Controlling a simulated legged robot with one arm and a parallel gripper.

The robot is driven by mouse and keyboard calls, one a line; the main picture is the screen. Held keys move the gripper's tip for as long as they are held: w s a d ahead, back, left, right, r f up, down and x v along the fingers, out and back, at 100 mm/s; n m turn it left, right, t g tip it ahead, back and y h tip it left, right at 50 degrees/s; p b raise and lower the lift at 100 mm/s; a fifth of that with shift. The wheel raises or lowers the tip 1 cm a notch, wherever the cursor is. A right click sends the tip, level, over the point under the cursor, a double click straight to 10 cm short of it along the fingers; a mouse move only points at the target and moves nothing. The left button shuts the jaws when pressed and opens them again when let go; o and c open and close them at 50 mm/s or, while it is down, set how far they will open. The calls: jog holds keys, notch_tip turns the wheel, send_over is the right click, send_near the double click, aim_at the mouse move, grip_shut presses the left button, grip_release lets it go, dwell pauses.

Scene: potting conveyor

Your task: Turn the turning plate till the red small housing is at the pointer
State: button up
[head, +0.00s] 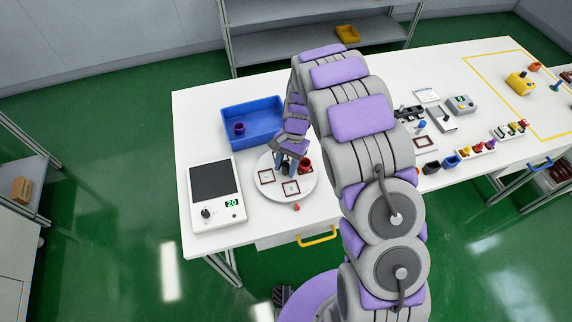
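The white round turning plate (278,195) lies on the table, with square marked places on its top. The red small housing (305,166) stands at the right, far side of the plate, close beside my gripper. The small red pointer (296,207) is on the table just off the plate's near edge, apart from the housing. A marked place without a housing (291,188) is nearest the pointer. My gripper (286,170) points down over the far middle part of the plate. Its fingertips are small and partly hidden, so I cannot tell whether they hold anything.
A blue bin (252,136) with a purple housing (239,128) stands behind the plate. A device with a dark top and a green "20" display (216,193) is at left. Several small parts and tools lie right of my arm. My arm hides the table's middle.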

jog(key=shift+a, duration=0.1)
jog(key=c, duration=0.3)
grip_shut()
